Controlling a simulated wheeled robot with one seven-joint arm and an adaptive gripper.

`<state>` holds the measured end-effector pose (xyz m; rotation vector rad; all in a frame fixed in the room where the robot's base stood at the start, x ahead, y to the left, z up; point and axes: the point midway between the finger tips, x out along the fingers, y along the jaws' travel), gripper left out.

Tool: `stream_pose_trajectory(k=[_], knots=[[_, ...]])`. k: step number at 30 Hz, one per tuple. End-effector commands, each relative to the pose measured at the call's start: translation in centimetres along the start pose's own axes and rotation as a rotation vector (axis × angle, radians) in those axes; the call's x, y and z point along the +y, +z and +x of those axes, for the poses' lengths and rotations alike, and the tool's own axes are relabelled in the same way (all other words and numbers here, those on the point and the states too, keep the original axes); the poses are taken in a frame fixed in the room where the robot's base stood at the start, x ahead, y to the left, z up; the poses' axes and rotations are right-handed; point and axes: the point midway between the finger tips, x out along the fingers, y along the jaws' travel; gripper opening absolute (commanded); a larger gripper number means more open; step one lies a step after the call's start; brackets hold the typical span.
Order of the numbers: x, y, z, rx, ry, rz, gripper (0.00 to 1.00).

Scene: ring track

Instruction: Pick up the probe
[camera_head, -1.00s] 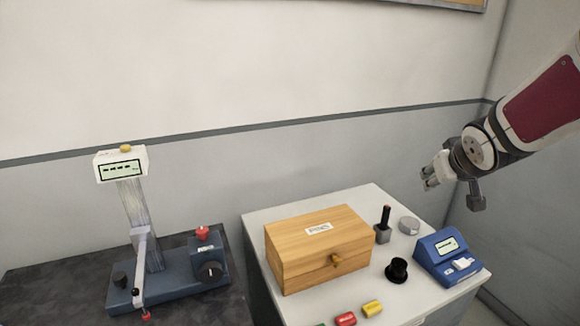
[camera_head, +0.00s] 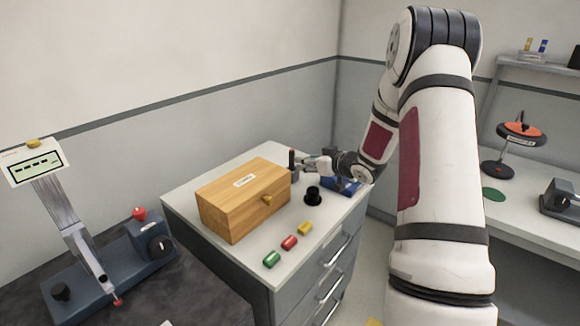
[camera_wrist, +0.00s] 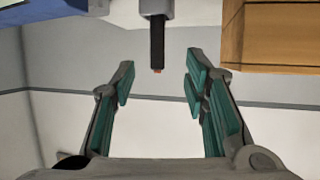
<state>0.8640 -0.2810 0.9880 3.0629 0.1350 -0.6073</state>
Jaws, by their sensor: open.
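My gripper (camera_head: 308,163) is just right of the probe in the head view. In the wrist view my gripper (camera_wrist: 158,76) is open. The rod's end lies between its two teal-padded fingertips in the picture, with a gap on each side. Contact is not visible.
The wooden box (camera_head: 238,208) is close left of the holder. A blue meter (camera_head: 346,188), partly hidden by my arm, is to the right. A black cup-like piece (camera_head: 312,195) stands in front, with red, green and yellow cylinders (camera_head: 289,242) near the cabinet edge.

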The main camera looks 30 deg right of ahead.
Motion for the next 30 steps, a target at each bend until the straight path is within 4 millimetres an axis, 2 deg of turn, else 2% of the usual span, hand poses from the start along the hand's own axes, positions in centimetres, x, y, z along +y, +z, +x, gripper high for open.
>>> stream_pose_trajectory(k=[3,7,14,24,30], knots=[[-0.1,0.1,2.5,0.000,-0.003,-0.001,0.41],[0.0,0.1,4.4,0.000,-0.001,-0.001,0.41],[0.0,0.1,5.9,-0.002,0.000,0.000,0.41],[0.3,0.2,10.2,-0.001,0.000,-0.001,0.41],[0.3,0.1,10.7,-0.001,0.001,0.000,0.41]])
